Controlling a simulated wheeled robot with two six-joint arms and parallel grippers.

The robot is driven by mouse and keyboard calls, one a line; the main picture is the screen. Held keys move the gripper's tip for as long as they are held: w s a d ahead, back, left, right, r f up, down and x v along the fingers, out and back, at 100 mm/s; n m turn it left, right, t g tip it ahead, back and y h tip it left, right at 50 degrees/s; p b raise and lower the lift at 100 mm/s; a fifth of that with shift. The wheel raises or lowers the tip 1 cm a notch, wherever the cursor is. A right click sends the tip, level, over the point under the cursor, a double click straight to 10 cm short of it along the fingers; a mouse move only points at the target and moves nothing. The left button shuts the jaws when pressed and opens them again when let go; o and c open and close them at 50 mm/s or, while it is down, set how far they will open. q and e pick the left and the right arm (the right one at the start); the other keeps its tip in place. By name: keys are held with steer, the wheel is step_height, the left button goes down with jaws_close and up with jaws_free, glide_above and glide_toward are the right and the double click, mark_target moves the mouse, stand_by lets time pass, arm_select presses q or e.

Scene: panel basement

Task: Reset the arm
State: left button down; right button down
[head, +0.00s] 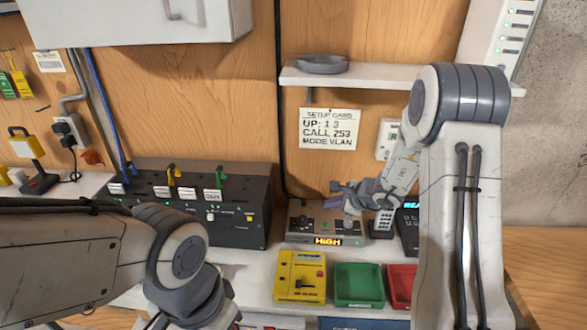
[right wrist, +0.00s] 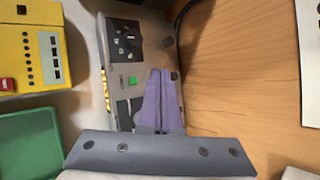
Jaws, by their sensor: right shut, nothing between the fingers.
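My right arm comes in from the right in the head view, and my right gripper (head: 337,203) is over the grey box with a lit HIGH display (head: 298,237). In the right wrist view the purple fingers of the gripper (right wrist: 160,76) are together and empty. They lie in front of the grey box (right wrist: 150,30), beside a green button (right wrist: 132,80); whether they touch it I cannot tell. My left arm shows at the lower left of the head view; its fingers are not visible.
A black switch panel (head: 240,225) with coloured levers stands left of the grey box. A yellow device (head: 290,265), a green tray (head: 358,303) and a red tray (head: 400,272) are in front. A shelf (head: 390,80) with a grey dish and a setup card (head: 331,128) are above.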

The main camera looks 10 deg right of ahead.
steer(key=s+a+r+n+g+y+b, duration=0.1)
steer(key=s+a+r+n+g+y, duration=0.15)
steer(key=s+a+n, duration=0.65)
steer(key=s+a+r+n+g+y+b, duration=0.1)
steer(key=s+a+r+n+g, duration=0.3)
steer(key=a, duration=0.9)
steer(key=s+a+n+g+h+b, duration=0.2)
steer(key=s+n, duration=0.5)
steer(key=s, duration=0.6)
steer(key=s+d+f+n+h+b, duration=0.1)
steer(key=s+d+n+h, duration=0.3)
steer(key=s+n, duration=0.5)
steer(key=shift+s+d+f, duration=0.2)
steer(key=shift+s+d, duration=0.15)
steer(key=shift+d, duration=0.25)
